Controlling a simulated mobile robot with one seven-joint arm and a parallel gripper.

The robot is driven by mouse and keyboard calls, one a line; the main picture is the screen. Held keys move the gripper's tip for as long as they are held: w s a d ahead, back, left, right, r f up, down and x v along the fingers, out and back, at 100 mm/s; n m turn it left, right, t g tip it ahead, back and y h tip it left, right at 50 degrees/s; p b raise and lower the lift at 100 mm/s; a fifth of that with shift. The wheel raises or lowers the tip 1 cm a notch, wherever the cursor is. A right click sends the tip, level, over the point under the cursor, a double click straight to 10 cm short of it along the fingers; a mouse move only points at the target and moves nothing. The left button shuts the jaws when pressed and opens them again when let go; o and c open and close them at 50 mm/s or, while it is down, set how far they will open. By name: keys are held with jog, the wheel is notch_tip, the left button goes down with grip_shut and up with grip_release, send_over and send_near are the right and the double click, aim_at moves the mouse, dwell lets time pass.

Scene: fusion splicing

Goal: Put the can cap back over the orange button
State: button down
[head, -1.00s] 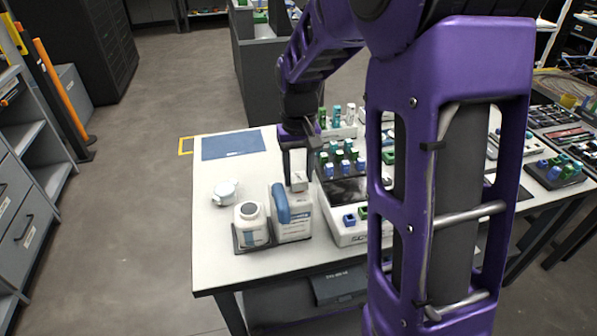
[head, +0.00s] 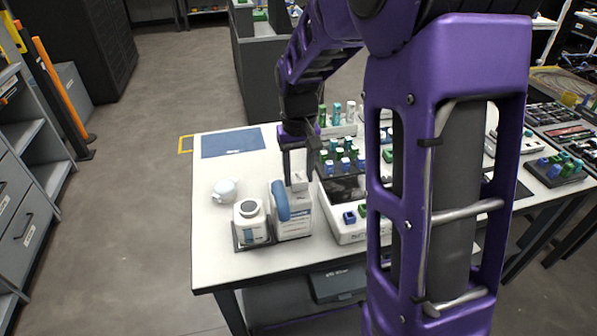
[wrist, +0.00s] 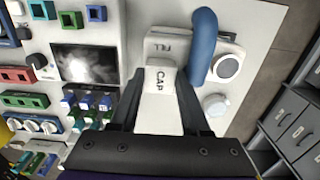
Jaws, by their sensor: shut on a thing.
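The can (head: 292,222) is a white jug with a blue handle (head: 281,201), standing near the table's front. It also shows in the wrist view (wrist: 190,47), where its top carries the word FILL. My gripper (head: 298,178) is over the can's back right part. In the wrist view my gripper (wrist: 160,108) is shut on a white cap (wrist: 158,112) lettered CAP. The cap sits right at the can's top edge in that view; I cannot tell whether they touch. No orange button shows; the cap or gripper may hide it.
A white round-lidded bottle (head: 249,225) stands in a dark holder left of the can. A small white pot (head: 225,190) lies behind it. The splicing machine (head: 345,232) and racks of coloured pieces are close on the right. A blue mat (head: 233,142) lies at the back left.

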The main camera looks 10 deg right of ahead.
jog(key=shift+f, duration=0.35)
dwell(0.4)
jog(key=shift+c, duration=1.5)
grip_release()
jog(key=shift+a, duration=0.1)
jog(key=shift+r+p, duration=0.6)
jog(key=shift+r, duration=0.25)
notch_tip(320, 180, up, 4)
jog(key=p, duration=0.3)
jog(key=shift+r, duration=0.2)
jog(key=shift+w, duration=0.1)
